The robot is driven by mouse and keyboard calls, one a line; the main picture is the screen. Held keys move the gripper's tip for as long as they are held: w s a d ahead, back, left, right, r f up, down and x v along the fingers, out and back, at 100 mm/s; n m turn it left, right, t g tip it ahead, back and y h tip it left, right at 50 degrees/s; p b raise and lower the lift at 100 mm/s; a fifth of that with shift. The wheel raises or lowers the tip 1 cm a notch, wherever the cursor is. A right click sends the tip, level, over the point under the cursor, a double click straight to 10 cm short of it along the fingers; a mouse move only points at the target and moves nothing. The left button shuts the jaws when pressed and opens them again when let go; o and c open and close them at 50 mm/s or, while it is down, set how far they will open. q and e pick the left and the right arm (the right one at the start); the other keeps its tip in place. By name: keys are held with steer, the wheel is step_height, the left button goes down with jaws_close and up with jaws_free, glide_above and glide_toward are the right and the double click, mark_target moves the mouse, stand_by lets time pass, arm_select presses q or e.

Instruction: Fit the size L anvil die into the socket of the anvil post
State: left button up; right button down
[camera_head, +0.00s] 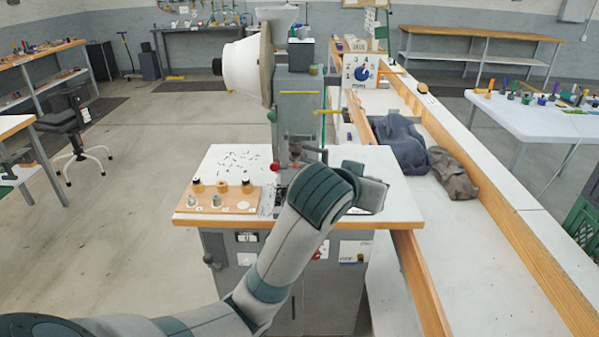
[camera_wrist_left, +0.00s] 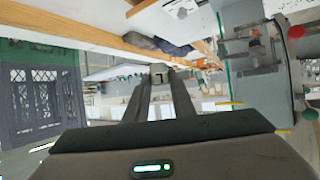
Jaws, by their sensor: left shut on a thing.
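My left gripper (camera_wrist_left: 161,88) is shut on a small grey block-like piece between its fingertips, which I take to be the size L anvil die (camera_wrist_left: 160,73). In the head view my left arm reaches over the front of the press table and hides the fingertips and the die. The press (camera_head: 297,105) stands at the back of the table, and part of it shows at the right of the left wrist view (camera_wrist_left: 255,50). The anvil post and its socket are mostly hidden behind my arm in the head view. The die is apart from the press. My right gripper is not in view.
A wooden die board (camera_head: 228,208) holds several dies, with a pale empty-looking spot at its front right. Small dark pieces (camera_head: 238,160) lie scattered on the white tabletop. Dark cloths (camera_head: 402,145) lie on the bench to the right. The tabletop's right part is clear.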

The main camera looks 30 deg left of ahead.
arm_select(q)
steer(key=w+a+f+n+g+y+p, duration=0.2)
steer(key=a+n+y+p, duration=0.3)
steer(key=a, duration=0.4)
steer(key=w+a+f+n+g+y+p, duration=0.3)
steer(key=a+f+n+g+y+p, duration=0.1)
steer(key=a+n+p, duration=0.3)
steer(key=a+f+y+p, duration=0.1)
steer(key=a+p, duration=0.1)
steer(key=a, duration=0.1)
steer(key=shift+a+f+g+y+p, duration=0.2)
steer(key=shift+a+g+y+p, duration=0.1)
steer(key=shift+y+p, duration=0.1)
steer(key=shift+d, duration=0.1)
steer(key=shift+w+f+b, duration=0.1)
steer(key=shift+f+b, duration=2.2)
steer(key=shift+f, duration=0.55)
steer(key=shift+f+b, duration=0.4)
steer(key=shift+b, duration=0.1)
